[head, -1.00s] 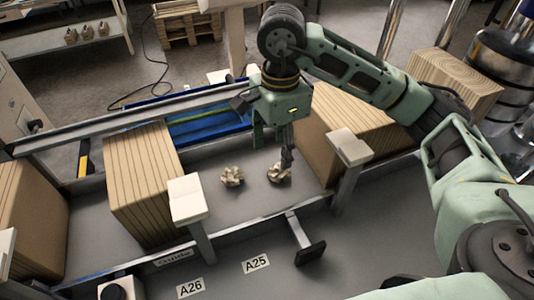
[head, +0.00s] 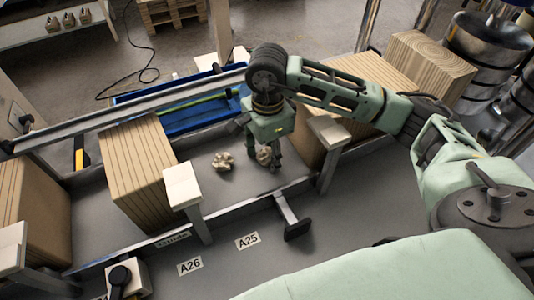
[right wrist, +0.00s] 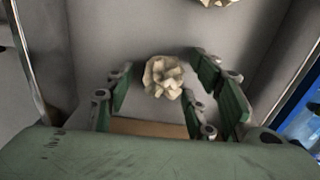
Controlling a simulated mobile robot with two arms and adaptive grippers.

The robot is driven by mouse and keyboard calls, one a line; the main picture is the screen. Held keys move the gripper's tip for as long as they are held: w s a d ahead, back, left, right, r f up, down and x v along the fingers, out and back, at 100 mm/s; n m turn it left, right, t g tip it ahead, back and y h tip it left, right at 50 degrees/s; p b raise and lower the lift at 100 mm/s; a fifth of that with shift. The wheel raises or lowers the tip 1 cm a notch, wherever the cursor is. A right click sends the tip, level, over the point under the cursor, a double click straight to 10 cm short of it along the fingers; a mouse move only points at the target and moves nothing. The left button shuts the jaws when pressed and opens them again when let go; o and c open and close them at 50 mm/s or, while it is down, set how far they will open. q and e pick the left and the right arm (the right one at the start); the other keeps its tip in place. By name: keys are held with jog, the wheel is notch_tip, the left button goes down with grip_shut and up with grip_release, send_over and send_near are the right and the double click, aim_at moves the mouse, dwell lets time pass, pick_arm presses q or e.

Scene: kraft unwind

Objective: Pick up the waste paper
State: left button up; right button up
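Two crumpled pieces of cream waste paper lie on the grey floor between stacks of brown board. The left waste paper (head: 223,161) lies clear of my right gripper. The right waste paper (head: 264,156) is partly hidden by my right gripper (head: 263,152), which reaches down over it. In the right wrist view, my right gripper (right wrist: 162,70) is open, with its green fingers on either side of one waste paper (right wrist: 163,78). I cannot tell whether they touch it. The other waste paper (right wrist: 217,2) shows at the top edge. My left gripper is not in view.
A board stack (head: 140,165) stands left of the papers, and another (head: 360,85) is close to the right of my gripper. A grey rail (head: 125,112) and blue tray (head: 210,122) lie behind. White-topped posts (head: 183,186) stand in front.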

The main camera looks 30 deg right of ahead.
jog(key=c, duration=0.7)
jog(key=shift+c, duration=0.3)
jog(key=shift+r, duration=0.1)
